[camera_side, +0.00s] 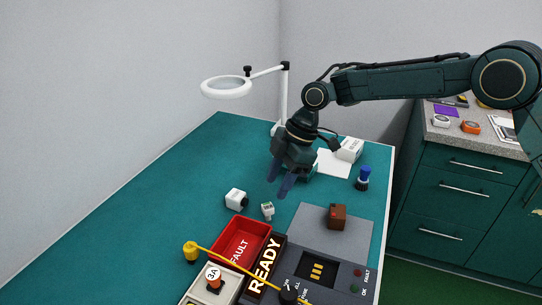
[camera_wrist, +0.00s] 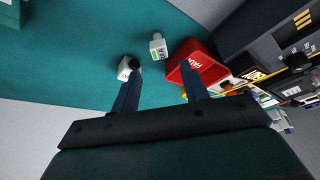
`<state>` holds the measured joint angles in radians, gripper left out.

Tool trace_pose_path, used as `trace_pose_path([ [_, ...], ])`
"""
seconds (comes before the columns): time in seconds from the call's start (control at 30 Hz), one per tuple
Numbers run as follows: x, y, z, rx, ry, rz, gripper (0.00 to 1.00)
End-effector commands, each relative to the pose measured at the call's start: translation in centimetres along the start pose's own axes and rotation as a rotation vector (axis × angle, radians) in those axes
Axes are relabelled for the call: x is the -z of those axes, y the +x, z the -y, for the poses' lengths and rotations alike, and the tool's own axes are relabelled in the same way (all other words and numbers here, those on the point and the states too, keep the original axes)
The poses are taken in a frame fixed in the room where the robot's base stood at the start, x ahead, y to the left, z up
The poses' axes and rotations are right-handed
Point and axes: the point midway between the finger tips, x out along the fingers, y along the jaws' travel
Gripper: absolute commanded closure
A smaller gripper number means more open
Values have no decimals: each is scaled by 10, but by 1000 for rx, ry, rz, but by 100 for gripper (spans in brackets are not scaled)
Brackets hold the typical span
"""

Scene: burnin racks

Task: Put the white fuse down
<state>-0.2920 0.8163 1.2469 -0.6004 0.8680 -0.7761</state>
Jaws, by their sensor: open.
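A small white piece with a green-grey marked face (camera_side: 267,210), which looks like the white fuse, stands on the green table just behind the red FAULT tray. It also shows in the wrist view (camera_wrist: 158,48), beyond the gap between my fingertips. My gripper (camera_side: 279,181) is open and above the table, behind and above the small white piece. Nothing shows between its fingers (camera_wrist: 160,75).
The red FAULT tray (camera_side: 221,248), the READY strip (camera_side: 277,252) and a grey panel with a brown block (camera_side: 336,216) lie in front. A white lamp (camera_side: 226,88) stands behind. A blue-capped bottle (camera_side: 363,178) is at right. The table's left side is clear.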

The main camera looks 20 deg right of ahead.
Motion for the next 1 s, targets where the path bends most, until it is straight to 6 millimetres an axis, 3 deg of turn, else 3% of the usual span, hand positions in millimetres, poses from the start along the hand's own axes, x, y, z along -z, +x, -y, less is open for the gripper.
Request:
trace_pose_path([
  [0.27,0,-24,-1,-2,1,-1,55],
  [1.0,-1,-31,1,-7,10,1,55],
])
